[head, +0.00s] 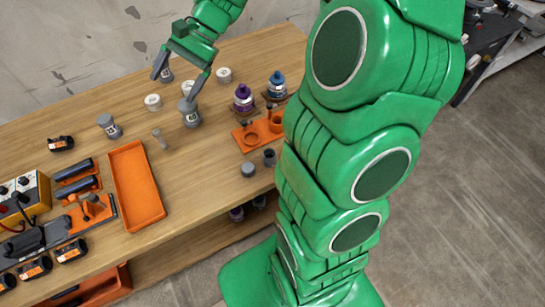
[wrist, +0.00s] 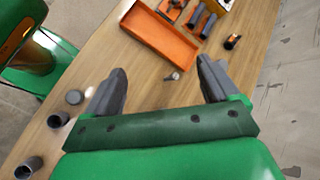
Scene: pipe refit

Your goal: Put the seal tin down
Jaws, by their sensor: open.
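My gripper (head: 174,87) is open above the back part of the wooden bench, its two fingers spread apart. In the wrist view my gripper (wrist: 160,75) shows only bare wood and a small bolt-like piece (wrist: 173,75) between and beyond its fingers. Several small tins stand near it in the head view: a grey labelled one (head: 190,118) just below the near finger, another grey one (head: 109,127) to the left, and pale round ones (head: 153,103) and (head: 223,75) on either side. I cannot tell which is the seal tin. None shows between the fingers in the wrist view.
An orange tray (head: 137,187) lies left of centre on the bench (head: 195,185). Purple (head: 243,98) and blue (head: 277,86) bottles stand to the right, beside an orange holder (head: 265,132). A grey cap (head: 248,170) sits near the front edge.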

